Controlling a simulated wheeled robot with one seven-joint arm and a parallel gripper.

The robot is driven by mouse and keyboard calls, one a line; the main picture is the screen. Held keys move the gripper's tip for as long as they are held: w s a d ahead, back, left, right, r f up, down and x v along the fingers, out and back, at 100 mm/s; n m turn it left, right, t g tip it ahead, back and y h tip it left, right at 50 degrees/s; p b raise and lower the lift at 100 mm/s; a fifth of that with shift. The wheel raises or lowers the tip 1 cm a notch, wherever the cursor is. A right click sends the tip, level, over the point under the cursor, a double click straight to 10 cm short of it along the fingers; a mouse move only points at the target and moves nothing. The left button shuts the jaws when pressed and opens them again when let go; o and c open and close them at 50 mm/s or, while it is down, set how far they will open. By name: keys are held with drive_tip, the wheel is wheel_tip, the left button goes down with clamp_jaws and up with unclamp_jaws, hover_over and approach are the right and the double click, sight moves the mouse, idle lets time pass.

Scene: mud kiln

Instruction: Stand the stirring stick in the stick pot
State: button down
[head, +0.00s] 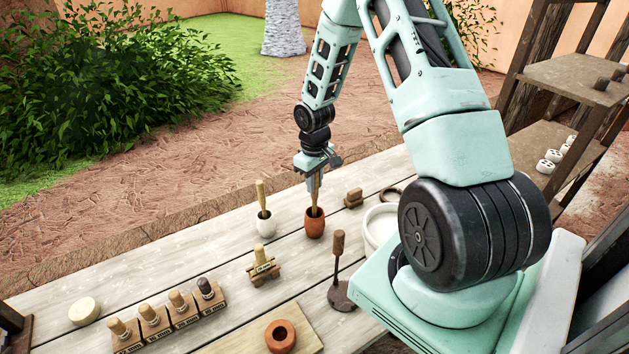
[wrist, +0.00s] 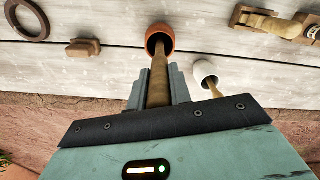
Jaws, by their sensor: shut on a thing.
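The stirring stick (head: 316,200) is a brown wooden rod held upright in my gripper (head: 315,185), which is shut on it. Its lower end is inside the mouth of an orange-brown clay pot (head: 315,225) on the plank table. In the wrist view the stick (wrist: 159,80) runs from between the fingers of my gripper (wrist: 160,88) into the dark opening of the clay pot (wrist: 160,31). Whether its tip touches the pot's bottom is hidden. The frames do not label which pot is the stick pot.
A white pot (head: 265,227) with a pale wooden tool stands just left of the clay pot. A small brown block (head: 353,198) and a white bowl (head: 379,226) are to the right. Several wooden stamps (head: 165,317) stand in front on the table (head: 215,270).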

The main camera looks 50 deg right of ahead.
drive_tip(key=shift+f, duration=0.1)
drive_tip(key=shift+f, duration=0.15)
drive_tip(key=c, duration=1.3)
unclamp_jaws()
